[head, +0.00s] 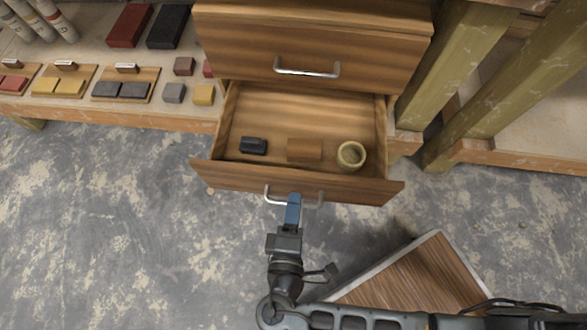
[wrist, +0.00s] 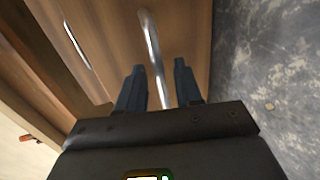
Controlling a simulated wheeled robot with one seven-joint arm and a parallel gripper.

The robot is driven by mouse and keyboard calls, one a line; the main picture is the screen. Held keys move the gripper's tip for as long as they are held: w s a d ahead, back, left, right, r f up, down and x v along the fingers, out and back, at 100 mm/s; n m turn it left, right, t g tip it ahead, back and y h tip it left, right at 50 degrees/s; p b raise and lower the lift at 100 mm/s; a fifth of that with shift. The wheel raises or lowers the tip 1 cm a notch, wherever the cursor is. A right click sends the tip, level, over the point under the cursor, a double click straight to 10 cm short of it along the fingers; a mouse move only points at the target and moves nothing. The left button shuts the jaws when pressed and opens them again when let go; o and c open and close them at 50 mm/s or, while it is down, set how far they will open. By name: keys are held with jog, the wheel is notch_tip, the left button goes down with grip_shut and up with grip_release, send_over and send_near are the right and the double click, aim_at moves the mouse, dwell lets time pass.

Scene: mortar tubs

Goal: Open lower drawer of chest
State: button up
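The lower drawer (head: 300,182) of the wooden chest is pulled well out, and its inside shows from above. Its silver bar handle (head: 270,196) is on the front face; the handle also shows in the wrist view (wrist: 150,40). My gripper (head: 294,200) is at the middle of this handle. In the wrist view, its two blue fingers (wrist: 158,85) stand apart on either side of the bar, with some gap showing, so they are around it rather than clearly clamped. The upper drawer (head: 310,45), with its own handle (head: 307,70), is closed.
Inside the lower drawer are a black item (head: 253,145), a brown block (head: 304,150) and a round yellowish ring or cup (head: 351,155). A bench with sample tiles (head: 120,88) is at left, wooden posts (head: 470,80) at right. A wood-topped panel (head: 415,280) is below right.

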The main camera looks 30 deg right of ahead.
jog(key=p+v, duration=0.1)
jog(key=v, duration=0.6)
jog(key=shift+s+a, duration=0.25)
jog(key=shift+s, duration=0.1)
dwell(0.4)
